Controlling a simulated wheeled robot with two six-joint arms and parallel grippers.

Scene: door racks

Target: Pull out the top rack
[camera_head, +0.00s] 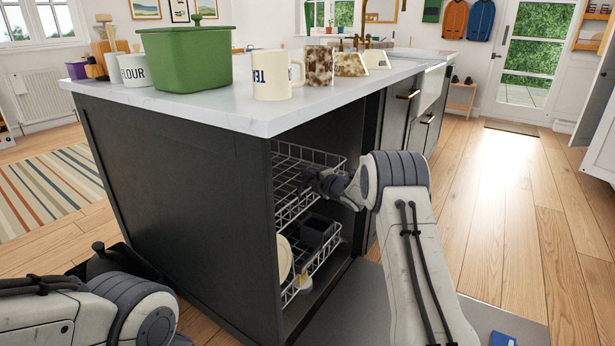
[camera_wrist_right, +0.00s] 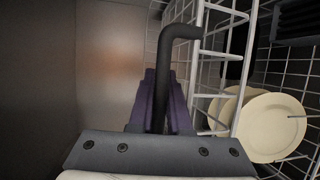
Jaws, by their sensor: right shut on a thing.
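The top rack (camera_head: 290,160) is a white wire basket inside the dark opening at the end of the island. My right gripper (camera_head: 310,180) is at its front edge. In the right wrist view, my right gripper (camera_wrist_right: 163,88) is shut on a dark bent handle (camera_wrist_right: 180,32), which meets the white wires of the top rack (camera_wrist_right: 205,62). In the head view, the fingertips are small and dark, so the grip is hard to see there. My left arm comes in at the lower left; its fingers do not show.
A lower wire rack (camera_head: 318,265) holds a pale plate (camera_head: 284,258) and a dark box-shaped item (camera_head: 316,230). Plates (camera_wrist_right: 270,125) show at the right in the wrist view. A mug (camera_head: 275,75) and a green container (camera_head: 185,60) stand on the countertop. Open wooden floor lies to the right.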

